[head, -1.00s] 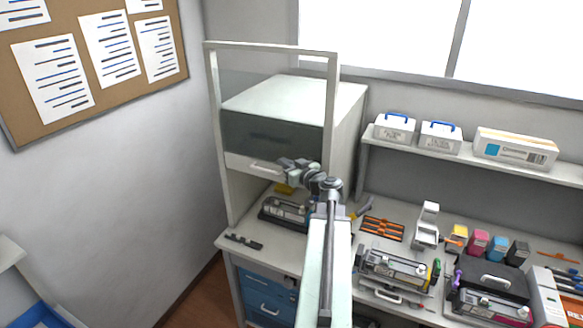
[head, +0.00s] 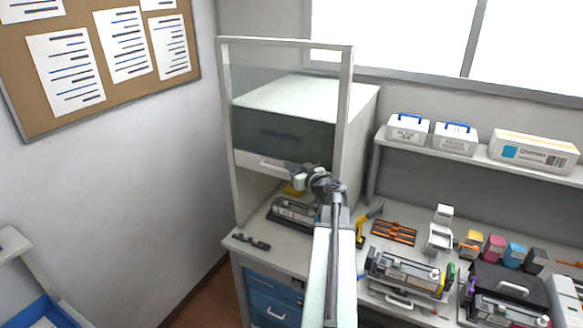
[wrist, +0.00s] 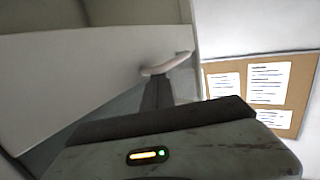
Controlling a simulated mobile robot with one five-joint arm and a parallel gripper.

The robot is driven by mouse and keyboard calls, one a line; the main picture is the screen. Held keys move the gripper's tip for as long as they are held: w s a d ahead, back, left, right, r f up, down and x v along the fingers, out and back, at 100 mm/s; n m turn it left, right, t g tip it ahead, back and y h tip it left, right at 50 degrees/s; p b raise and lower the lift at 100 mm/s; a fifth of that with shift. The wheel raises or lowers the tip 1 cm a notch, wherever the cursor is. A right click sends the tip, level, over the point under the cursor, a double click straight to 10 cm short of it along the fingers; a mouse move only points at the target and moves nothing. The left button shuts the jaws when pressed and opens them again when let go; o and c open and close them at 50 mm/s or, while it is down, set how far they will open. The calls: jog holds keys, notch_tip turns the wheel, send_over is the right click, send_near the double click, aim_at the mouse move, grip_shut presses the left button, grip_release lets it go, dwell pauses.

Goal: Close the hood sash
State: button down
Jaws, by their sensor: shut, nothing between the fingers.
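The hood (head: 228,130) stands in the corner, a white frame around a box. Its sash (head: 285,135) has a dark pane and a pale bottom rail, and is part-way up, with an open gap below it. The sash handle (head: 268,166) is a pale bar on that rail; the wrist view also shows the handle (wrist: 168,65). My gripper (head: 296,168) is in front of the rail at the handle's right end. In the wrist view my shut, empty gripper (wrist: 157,88) points at the handle, its tips just under the bar. I cannot tell whether they touch.
A toner cartridge (head: 293,213) sits on the bench under the raised sash. A dark strip (head: 250,242) lies at the bench's front left. More cartridges (head: 405,272), an orange-slotted tray (head: 393,232) and toner bottles (head: 494,249) crowd the right. A shelf (head: 480,160) holds boxes.

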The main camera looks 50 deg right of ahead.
notch_tip(320, 180, down, 36)
jog(key=b, duration=3.5)
jog(key=shift+s+a+r+b, duration=0.1)
jog(key=shift+a+r+b, duration=0.05)
jog(key=shift+b, duration=0.15)
jog(key=shift+a, duration=0.1)
jog(key=shift+r, duration=0.1)
